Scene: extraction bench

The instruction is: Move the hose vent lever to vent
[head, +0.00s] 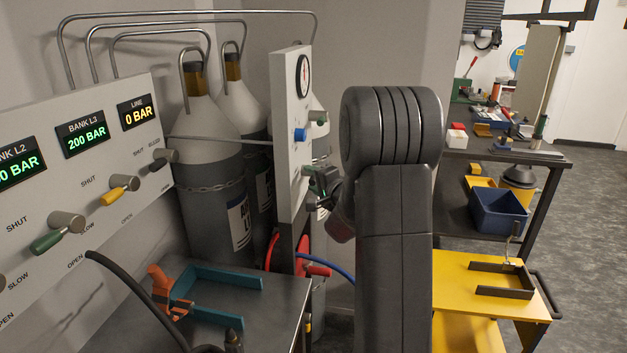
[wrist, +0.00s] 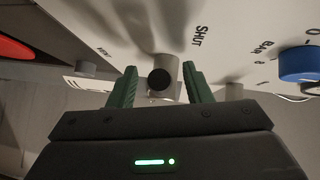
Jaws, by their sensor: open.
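A short lever with a round black end (wrist: 159,79) and a grey hub stands out from the white upright panel in the wrist view. The label SHUT is beside it; another small label to its left is too small to read. My gripper (wrist: 159,84) is open, with one green finger on each side of the lever. I cannot tell whether either finger touches it. In the head view my gripper (head: 322,187) is at the face of the white panel (head: 289,90), below the blue knob (head: 300,135). My own arm and gripper hide the lever there.
A grey bench (head: 240,315) with a teal bracket (head: 225,277) is at lower left. Gas cylinders (head: 208,150) stand behind the panel. A black hose (head: 130,285) arcs at the front left. A yellow cart (head: 475,275) stands at right. A red part (wrist: 14,48) is at the wrist view's left edge.

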